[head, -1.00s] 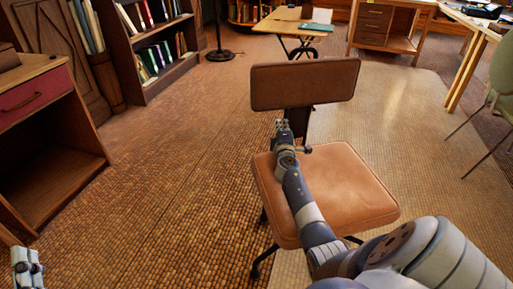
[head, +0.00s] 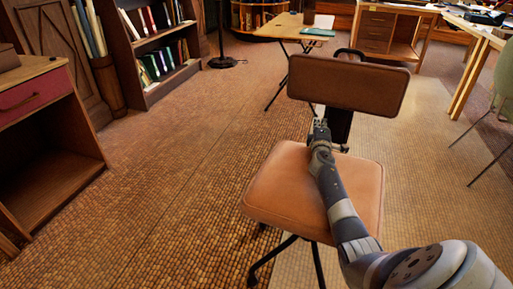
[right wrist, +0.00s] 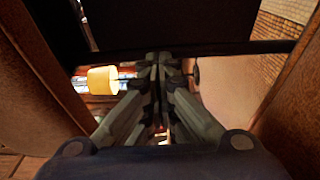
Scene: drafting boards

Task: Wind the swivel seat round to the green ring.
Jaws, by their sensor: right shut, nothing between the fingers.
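The swivel seat is a chair with a tan-brown padded seat (head: 285,195), a brown backrest (head: 347,83), a dark back post (head: 339,125) and dark legs. The backrest stands at the far side, right of the seat's middle. My right gripper (head: 319,126) reaches over the seat to just below the backrest, at the left side of the post. Whether it touches the post is unclear. In the right wrist view its fingers (right wrist: 158,66) are together and empty, close to a dark bar. I see no green ring. My left gripper is out of view.
A cabinet with a red drawer (head: 35,94) stands at left, with a bookshelf (head: 158,50) behind it. A small folding table (head: 285,24) and a wooden desk (head: 388,30) stand at the back. A green chair (head: 505,75) is at right. Floor left of the seat is clear.

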